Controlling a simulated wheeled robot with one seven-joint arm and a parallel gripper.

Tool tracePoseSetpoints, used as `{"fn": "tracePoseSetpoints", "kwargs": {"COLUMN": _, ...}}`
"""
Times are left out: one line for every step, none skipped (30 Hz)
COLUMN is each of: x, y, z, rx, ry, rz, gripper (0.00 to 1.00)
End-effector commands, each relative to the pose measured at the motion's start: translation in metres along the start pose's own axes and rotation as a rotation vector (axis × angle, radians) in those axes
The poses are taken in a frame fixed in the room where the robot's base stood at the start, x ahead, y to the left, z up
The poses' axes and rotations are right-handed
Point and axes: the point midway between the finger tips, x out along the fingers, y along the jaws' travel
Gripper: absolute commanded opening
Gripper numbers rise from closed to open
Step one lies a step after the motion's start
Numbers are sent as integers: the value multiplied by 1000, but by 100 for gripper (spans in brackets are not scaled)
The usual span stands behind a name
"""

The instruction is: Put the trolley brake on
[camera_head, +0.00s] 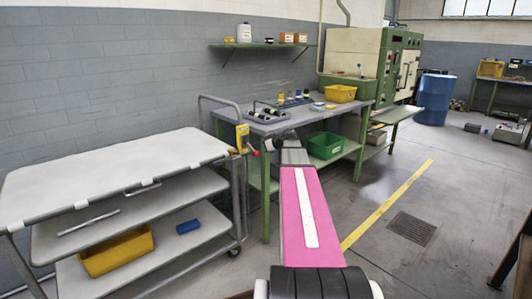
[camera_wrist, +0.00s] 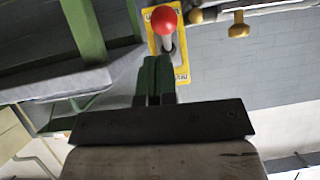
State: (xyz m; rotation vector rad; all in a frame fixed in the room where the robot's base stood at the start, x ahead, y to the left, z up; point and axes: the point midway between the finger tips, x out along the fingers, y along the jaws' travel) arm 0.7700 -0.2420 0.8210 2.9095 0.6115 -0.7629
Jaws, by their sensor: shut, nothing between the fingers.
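The trolley (camera_head: 120,165) stands at the left in the head view, with several shelves and a tubular handle at its right end. A yellow plate (camera_head: 242,136) is at the handle end, with a small red knob (camera_head: 255,153) beside it. In the wrist view the red ball knob (camera_wrist: 165,19) sits on a pale lever in front of the yellow plate (camera_wrist: 183,73). My gripper (camera_wrist: 157,62) is shut and empty, its green fingers pointing at the lever just below the knob. I cannot tell whether the fingers touch the lever.
A workbench (camera_head: 270,126) with a green crate (camera_head: 325,145) below stands just beyond the trolley. A yellow bin (camera_head: 340,93) is on it. The trolley carries a yellow bin (camera_head: 117,252) and a blue roll (camera_head: 188,226) on its bottom shelf. Floor to the right is open.

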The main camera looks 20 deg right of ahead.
Motion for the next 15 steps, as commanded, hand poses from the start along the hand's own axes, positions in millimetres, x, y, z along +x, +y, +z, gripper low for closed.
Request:
{"fn": "tracePoseSetpoints", "kwargs": {"x": -13, "y": -3, "z": 1, "rx": 0, "ry": 0, "rz": 1, "gripper": 0}}
{"fn": "tracePoseSetpoints", "kwargs": {"x": -20, "y": -3, "z": 2, "rx": 0, "ry": 0, "rz": 1, "gripper": 0}}
{"fn": "tracePoseSetpoints", "kwargs": {"x": -29, "y": -3, "z": 2, "rx": 0, "ry": 1, "rz": 1, "gripper": 0}}
{"fn": "tracePoseSetpoints", "kwargs": {"x": -35, "y": -2, "z": 3, "rx": 0, "ry": 1, "rz": 2, "gripper": 0}}
{"fn": "tracePoseSetpoints", "kwargs": {"x": -42, "y": -2, "z": 3, "rx": 1, "ry": 1, "rz": 2, "gripper": 0}}
{"fn": "tracePoseSetpoints", "kwargs": {"x": -50, "y": -2, "z": 4, "rx": 1, "ry": 1, "rz": 1, "gripper": 0}}
{"fn": "tracePoseSetpoints", "kwargs": {"x": -55, "y": -3, "z": 5, "rx": 1, "ry": 1, "rz": 1, "gripper": 0}}
{"fn": "tracePoseSetpoints", "kwargs": {"x": -61, "y": -2, "z": 5, "rx": 1, "ry": 1, "rz": 1, "gripper": 0}}
{"fn": "tracePoseSetpoints", "kwargs": {"x": -68, "y": -2, "z": 6, "rx": 1, "ry": 1, "rz": 1, "gripper": 0}}
{"fn": "tracePoseSetpoints", "kwargs": {"x": -73, "y": -2, "z": 6, "rx": 2, "ry": 1, "rz": 1, "gripper": 0}}
{"fn": "tracePoseSetpoints", "kwargs": {"x": -77, "y": -2, "z": 6, "rx": 1, "ry": 1, "rz": 1, "gripper": 0}}
{"fn": "tracePoseSetpoints", "kwargs": {"x": -82, "y": -2, "z": 6, "rx": 1, "ry": 1, "rz": 1, "gripper": 0}}
{"fn": "tracePoseSetpoints", "kwargs": {"x": -86, "y": -2, "z": 7, "rx": 1, "ry": 1, "rz": 1, "gripper": 0}}
{"fn": "tracePoseSetpoints", "kwargs": {"x": -89, "y": -1, "z": 7, "rx": 1, "ry": 1, "rz": 1, "gripper": 0}}
{"fn": "tracePoseSetpoints", "kwargs": {"x": -93, "y": -1, "z": 7, "rx": 1, "ry": 1, "rz": 0, "gripper": 0}}
